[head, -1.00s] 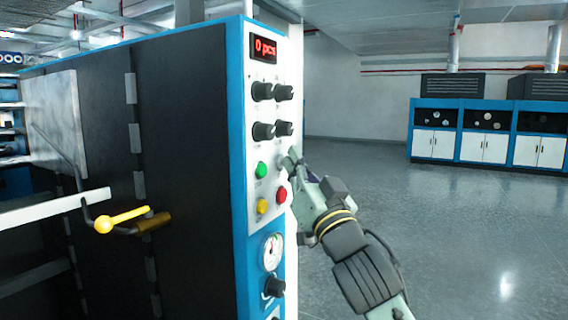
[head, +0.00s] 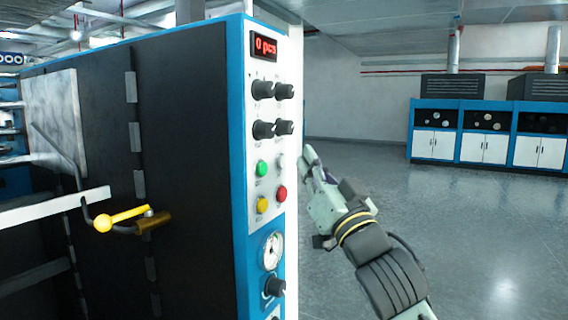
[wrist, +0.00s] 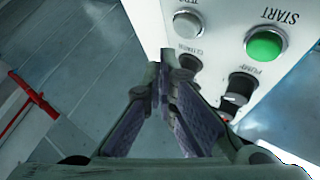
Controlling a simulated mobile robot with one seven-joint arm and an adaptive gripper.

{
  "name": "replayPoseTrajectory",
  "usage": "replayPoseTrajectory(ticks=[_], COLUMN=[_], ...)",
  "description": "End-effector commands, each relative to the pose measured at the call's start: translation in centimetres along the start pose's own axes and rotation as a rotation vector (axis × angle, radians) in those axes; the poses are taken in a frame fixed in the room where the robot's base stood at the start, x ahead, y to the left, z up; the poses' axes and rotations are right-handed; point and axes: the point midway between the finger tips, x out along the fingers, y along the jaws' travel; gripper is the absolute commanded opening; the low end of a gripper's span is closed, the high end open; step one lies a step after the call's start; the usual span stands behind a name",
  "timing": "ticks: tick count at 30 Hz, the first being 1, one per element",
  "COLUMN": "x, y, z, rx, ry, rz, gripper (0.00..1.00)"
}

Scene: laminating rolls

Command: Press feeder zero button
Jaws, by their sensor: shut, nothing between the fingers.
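The control panel (head: 268,145) is on the narrow front of the blue and black machine. A small grey-white button (head: 282,160) sits right of the green button (head: 262,168) on it. In the wrist view the grey-white button (wrist: 188,28) is beside the green START button (wrist: 264,46); its own label is too blurred to read surely. My gripper (head: 307,152) is shut and empty, just right of the panel and apart from the button. In the wrist view my shut fingertips (wrist: 168,62) point toward the panel, near a black knob (wrist: 186,68).
A red display (head: 264,46) reads "0 pcs" above several black knobs (head: 263,90). Yellow (head: 262,205) and red (head: 280,194) buttons sit lower, above a gauge (head: 272,250). A yellow-knobbed handle (head: 122,218) juts out at left. Open floor (head: 470,220) lies right.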

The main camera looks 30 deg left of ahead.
Motion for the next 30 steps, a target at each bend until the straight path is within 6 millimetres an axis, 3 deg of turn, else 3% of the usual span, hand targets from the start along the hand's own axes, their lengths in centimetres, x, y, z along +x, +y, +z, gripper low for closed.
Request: replayPoseTrajectory(ticks=[12, 30], x=[-2.5, -2.6], y=[1.8, 1.8], z=[-1.8, -1.8], rx=[0.000, 0.000], ry=[0.000, 0.000], rz=[0.000, -0.001], gripper=[0.00, 0.00])
